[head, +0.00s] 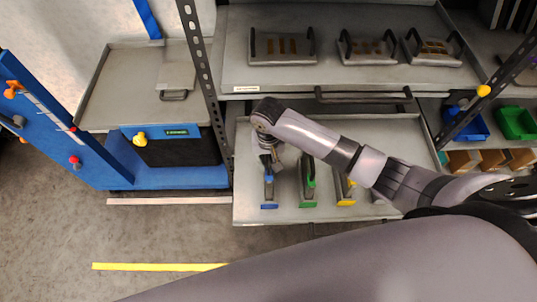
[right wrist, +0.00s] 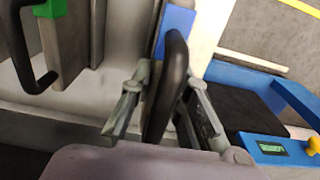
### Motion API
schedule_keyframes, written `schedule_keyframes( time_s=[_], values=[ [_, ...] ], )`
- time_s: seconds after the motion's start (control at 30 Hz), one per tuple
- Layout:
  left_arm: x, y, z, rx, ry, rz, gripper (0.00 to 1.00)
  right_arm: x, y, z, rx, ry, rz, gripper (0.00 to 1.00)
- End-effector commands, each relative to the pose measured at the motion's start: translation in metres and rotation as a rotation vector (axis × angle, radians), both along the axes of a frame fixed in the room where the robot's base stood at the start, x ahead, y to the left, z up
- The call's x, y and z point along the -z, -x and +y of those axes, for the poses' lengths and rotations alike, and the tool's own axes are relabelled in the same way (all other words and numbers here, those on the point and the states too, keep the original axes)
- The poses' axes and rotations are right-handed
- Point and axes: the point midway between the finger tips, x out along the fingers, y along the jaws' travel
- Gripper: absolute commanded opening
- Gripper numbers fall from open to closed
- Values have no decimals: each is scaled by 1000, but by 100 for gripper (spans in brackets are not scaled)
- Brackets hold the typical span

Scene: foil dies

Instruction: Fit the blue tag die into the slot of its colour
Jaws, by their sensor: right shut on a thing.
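The blue tag die (head: 269,192) is a narrow grey block with a blue end, at the left of the lower pull-out shelf (head: 262,218). My right gripper (head: 270,162) is over its back end. In the right wrist view my right gripper (right wrist: 166,112) is shut on the die's dark handle (right wrist: 172,62), with the blue tag (right wrist: 180,22) just beyond. I cannot tell whether the die is clear of the shelf. No blue slot can be made out. My left gripper is not in view.
A green tag die (head: 307,183) and a yellow tag die (head: 344,190) stand to the right; my right arm partly hides a further one. Handled plates (head: 283,47) lie on the upper shelf. A rack post (head: 203,85) separates the shelves from a grey-topped table (head: 118,85) at left.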

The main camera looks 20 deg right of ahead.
Motion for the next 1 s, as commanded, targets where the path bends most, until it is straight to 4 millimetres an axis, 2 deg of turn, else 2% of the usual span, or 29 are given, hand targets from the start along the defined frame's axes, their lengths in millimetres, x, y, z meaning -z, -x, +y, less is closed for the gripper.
schedule_keyframes(
  time_s=[0.33,0.8,0.83,1.0],
  values=[
    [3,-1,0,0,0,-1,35,37,-1,1,0,-2,-4,0],
    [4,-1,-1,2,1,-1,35,43,-1,1,0,-2,-4,0],
    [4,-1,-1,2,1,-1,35,45,0,0,0,1,0,18],
    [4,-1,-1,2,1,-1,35,45,1,0,0,1,0,30]
  ],
)
